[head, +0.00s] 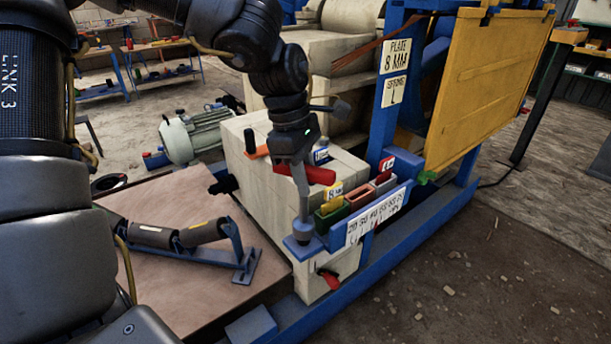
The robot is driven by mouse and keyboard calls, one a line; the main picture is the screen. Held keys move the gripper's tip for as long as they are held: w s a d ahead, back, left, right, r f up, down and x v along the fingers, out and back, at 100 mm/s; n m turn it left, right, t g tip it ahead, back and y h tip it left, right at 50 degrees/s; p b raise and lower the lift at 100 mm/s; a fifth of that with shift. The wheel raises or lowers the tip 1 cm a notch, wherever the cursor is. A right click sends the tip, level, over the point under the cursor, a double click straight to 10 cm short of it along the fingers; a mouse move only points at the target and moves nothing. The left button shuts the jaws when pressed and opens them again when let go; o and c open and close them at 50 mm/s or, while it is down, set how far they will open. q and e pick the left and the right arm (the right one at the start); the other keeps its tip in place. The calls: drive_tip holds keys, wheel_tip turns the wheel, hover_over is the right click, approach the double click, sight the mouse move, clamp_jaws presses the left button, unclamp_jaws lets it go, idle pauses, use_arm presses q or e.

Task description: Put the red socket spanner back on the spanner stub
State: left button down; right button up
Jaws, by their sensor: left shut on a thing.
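My left gripper (293,155) comes down from above and is shut on the red socket spanner (318,174) near its red cross handle. The spanner's grey shank runs down, slightly tilted, to a wide grey socket at its lower end. That socket end is at the blue bracket (300,249) on the corner of the pale block. The spanner stub cannot be made out; the socket end may hide it, and I cannot tell whether the socket sits around it. My right gripper is not in view.
Right of the spanner, a rack (374,216) holds several coloured plates behind a white label. An orange-handled tool (257,152) is left of my gripper. A roller frame (190,240) lies on the wooden board (185,292). A yellow panel (487,85) stands at right.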

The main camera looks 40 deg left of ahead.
use_arm(q)
drive_tip(key=shift+f, duration=0.1)
idle(0.3)
drive_tip(key=shift+a+b+x, duration=0.25)
drive_tip(key=shift+b+x, duration=0.8)
drive_tip(key=shift+f, duration=0.2)
drive_tip(key=c, duration=1.2)
unclamp_jaws()
drive_tip(key=shift+o, duration=0.2)
drive_tip(key=shift+s, duration=0.1)
drive_tip(key=p+v, duration=0.3)
drive_tip(key=v, duration=0.8)
drive_tip(key=shift+f, duration=0.15)
